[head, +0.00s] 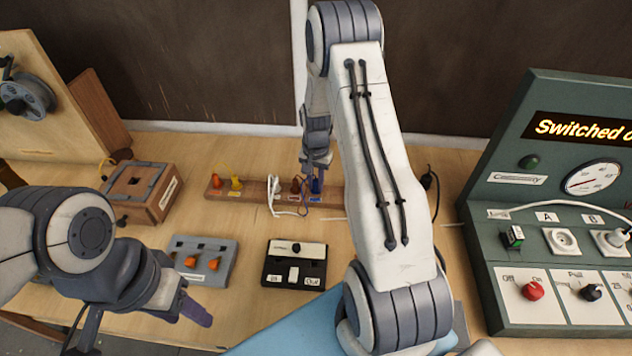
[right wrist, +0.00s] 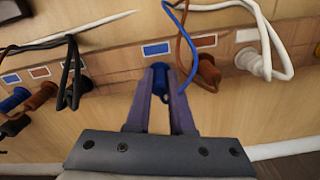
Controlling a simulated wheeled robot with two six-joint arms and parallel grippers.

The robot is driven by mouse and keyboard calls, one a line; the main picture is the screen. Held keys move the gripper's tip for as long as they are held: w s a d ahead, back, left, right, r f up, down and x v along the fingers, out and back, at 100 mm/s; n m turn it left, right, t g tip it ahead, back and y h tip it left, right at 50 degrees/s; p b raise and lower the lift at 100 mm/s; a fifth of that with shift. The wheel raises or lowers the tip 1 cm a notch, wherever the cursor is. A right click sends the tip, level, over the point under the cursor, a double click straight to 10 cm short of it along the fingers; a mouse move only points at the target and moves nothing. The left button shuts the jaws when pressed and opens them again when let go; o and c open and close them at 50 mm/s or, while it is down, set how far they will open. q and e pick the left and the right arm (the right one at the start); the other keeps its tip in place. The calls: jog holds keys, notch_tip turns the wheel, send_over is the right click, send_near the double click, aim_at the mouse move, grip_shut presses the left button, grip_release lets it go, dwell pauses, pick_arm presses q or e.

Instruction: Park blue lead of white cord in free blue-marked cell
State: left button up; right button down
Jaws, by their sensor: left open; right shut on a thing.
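The white cord (head: 274,192) hangs at a wooden rail (head: 262,197); in the right wrist view its white loop (right wrist: 268,25) is by a white peg (right wrist: 255,62). Its brown lead (right wrist: 181,40) runs to a brown peg (right wrist: 207,72). Its blue lead (right wrist: 194,55) comes down beside my right gripper (head: 316,168). That gripper's fingers (right wrist: 162,97) are shut on a blue end (right wrist: 160,78), right at the rail, by a blue mark (right wrist: 156,49). How deep the end sits is hidden. My left gripper (head: 190,312) is open and empty at the lower left.
Black cord leads (right wrist: 72,62) hang by blue and brown pegs farther along the rail. A grey tray with orange pieces (head: 205,262), a black switch box (head: 295,265), a wooden box (head: 142,188) and a green test panel (head: 545,210) stand around. Bare table lies between them.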

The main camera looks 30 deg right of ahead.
jog(key=shift+f, duration=0.25)
jog(key=c, duration=0.7)
grip_release()
jog(key=shift+r, duration=0.1)
